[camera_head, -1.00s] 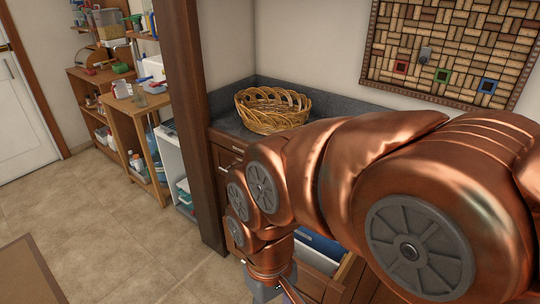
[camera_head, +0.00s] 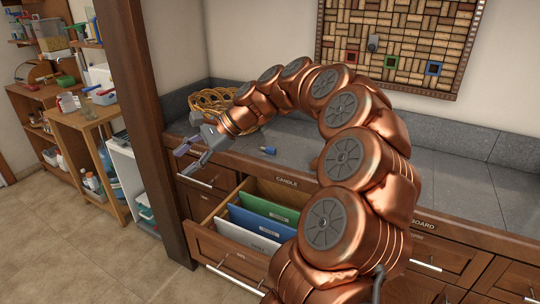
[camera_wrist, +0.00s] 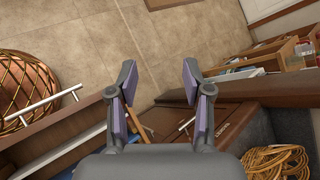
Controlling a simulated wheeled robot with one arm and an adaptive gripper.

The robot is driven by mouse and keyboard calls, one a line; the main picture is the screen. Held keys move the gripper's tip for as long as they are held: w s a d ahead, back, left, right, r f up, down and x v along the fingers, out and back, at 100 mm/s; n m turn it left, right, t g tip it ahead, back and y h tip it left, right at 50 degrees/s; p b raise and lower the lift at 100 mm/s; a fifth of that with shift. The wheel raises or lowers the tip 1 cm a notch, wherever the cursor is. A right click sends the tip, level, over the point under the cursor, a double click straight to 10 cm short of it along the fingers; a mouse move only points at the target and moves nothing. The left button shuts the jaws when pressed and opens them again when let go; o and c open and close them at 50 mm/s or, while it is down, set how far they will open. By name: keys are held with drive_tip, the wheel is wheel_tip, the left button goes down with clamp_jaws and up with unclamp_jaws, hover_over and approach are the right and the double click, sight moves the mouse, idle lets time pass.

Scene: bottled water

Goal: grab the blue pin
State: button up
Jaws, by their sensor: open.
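A small blue object (camera_head: 268,151), which looks like the blue pin, lies on the grey counter (camera_head: 310,137) in the head view. My gripper (camera_head: 187,158) is at the counter's left front, left of the blue object and apart from it. Its two fingers are spread and hold nothing. In the wrist view my gripper (camera_wrist: 158,78) shows its purple-padded fingers apart, with floor and drawer fronts beyond. I cannot make out the blue object in the wrist view.
An open drawer (camera_head: 207,226) with blue and green folders stands below the counter. A wicker basket (camera_head: 212,99) sits behind my wrist. A wooden post (camera_head: 142,120) is left of my gripper. A cork board (camera_head: 400,38) hangs on the wall. The counter's right side is clear.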

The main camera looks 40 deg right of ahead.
drive_tip(key=w+d+f+m+t+h+b, duration=0.15)
drive_tip(key=d+m, duration=0.25)
drive_tip(key=d, duration=0.5)
drive_tip(key=w+d+f+m+t, duration=0.1)
drive_tip(key=d+f+m+t, duration=0.25)
drive_tip(key=d, duration=0.65)
drive_tip(key=m+t+h+b, duration=0.1)
drive_tip(key=m+t+h, duration=0.15)
drive_tip(key=m, duration=0.45)
approach(271, 148)
drive_tip(key=shift+w+a+g+h, duration=0.15)
drive_tip(key=shift+w+a, duration=0.1)
drive_tip(key=shift+w, duration=0.2)
drive_tip(key=shift+w+a+g+h, duration=0.15)
drive_tip(key=shift+w+a, duration=0.1)
drive_tip(key=shift+w, duration=0.2)
drive_tip(key=shift+d+f+m, duration=0.2)
drive_tip(key=shift+m, duration=0.05)
drive_tip(key=shift+w+a+f, duration=0.1)
drive_tip(key=shift+w+f, duration=0.05)
drive_tip(key=shift+w, duration=0.15)
drive_tip(key=shift+x, duration=3.35)
drive_tip(key=shift+w+r, duration=0.1)
drive_tip(key=shift+r, duration=0.15)
drive_tip(key=shift+c, duration=0.3)
clamp_jaws()
